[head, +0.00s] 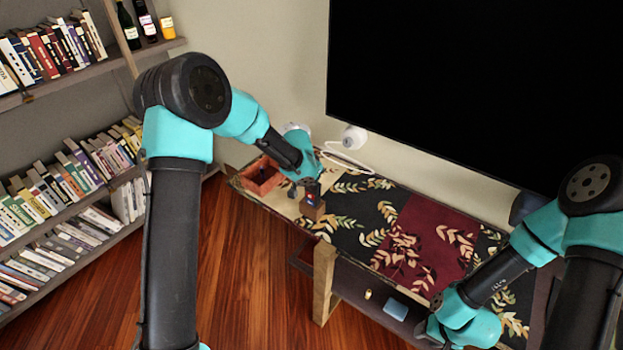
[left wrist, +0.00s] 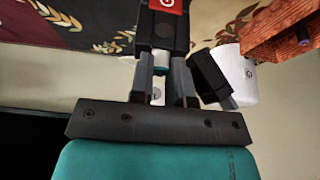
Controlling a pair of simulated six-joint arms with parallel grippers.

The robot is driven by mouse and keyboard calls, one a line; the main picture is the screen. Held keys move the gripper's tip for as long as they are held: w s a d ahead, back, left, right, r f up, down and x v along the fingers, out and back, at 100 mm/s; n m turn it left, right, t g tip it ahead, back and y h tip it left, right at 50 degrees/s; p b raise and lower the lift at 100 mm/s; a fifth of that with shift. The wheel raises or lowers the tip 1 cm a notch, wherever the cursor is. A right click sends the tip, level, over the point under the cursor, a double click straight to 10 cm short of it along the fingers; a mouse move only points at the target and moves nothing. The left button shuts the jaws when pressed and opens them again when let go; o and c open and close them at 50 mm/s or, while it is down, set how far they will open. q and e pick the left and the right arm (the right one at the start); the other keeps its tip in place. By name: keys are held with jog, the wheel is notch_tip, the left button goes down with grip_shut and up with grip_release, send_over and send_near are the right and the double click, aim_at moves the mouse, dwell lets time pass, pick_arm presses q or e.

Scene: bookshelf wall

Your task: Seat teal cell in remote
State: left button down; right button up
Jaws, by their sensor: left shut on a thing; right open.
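My left gripper (head: 303,190) is over the left end of the patterned cloth. In the left wrist view it (left wrist: 160,80) is shut on a small teal and pale cell (left wrist: 160,71). Just past the fingertips is a dark body with a red label (left wrist: 166,6), apparently the remote; I cannot tell whether the cell touches it. In the head view a small red and blue patch, likely the remote (head: 310,199), shows at a brown wooden block (head: 313,211), partly hidden by the gripper. My right gripper (head: 437,330) is open at the lower right, partly hidden by its arm.
A reddish-brown open box (head: 262,186) with something dark inside stands left of the gripper. A white device (head: 354,137) with a cable is behind. A yellow cylinder (head: 368,294) and a blue block (head: 396,309) lie near the front. The cloth's middle (head: 395,225) is clear.

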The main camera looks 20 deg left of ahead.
pick_arm(q)
jog(key=shift+s+f, duration=0.1)
jog(key=shift+f, duration=0.2)
jog(key=shift+s+f, duration=0.15)
jog(key=shift+f, duration=0.2)
jog(key=c, duration=1.2)
grip_release()
jog(key=shift+o, duration=0.2)
jog(key=shift+r, duration=0.15)
jog(key=shift+o, duration=0.3)
jog(key=v, duration=1.2)
jog(key=shift+w+r, duration=0.3)
jog(key=shift+r, duration=0.1)
jog(key=shift+f, duration=0.1)
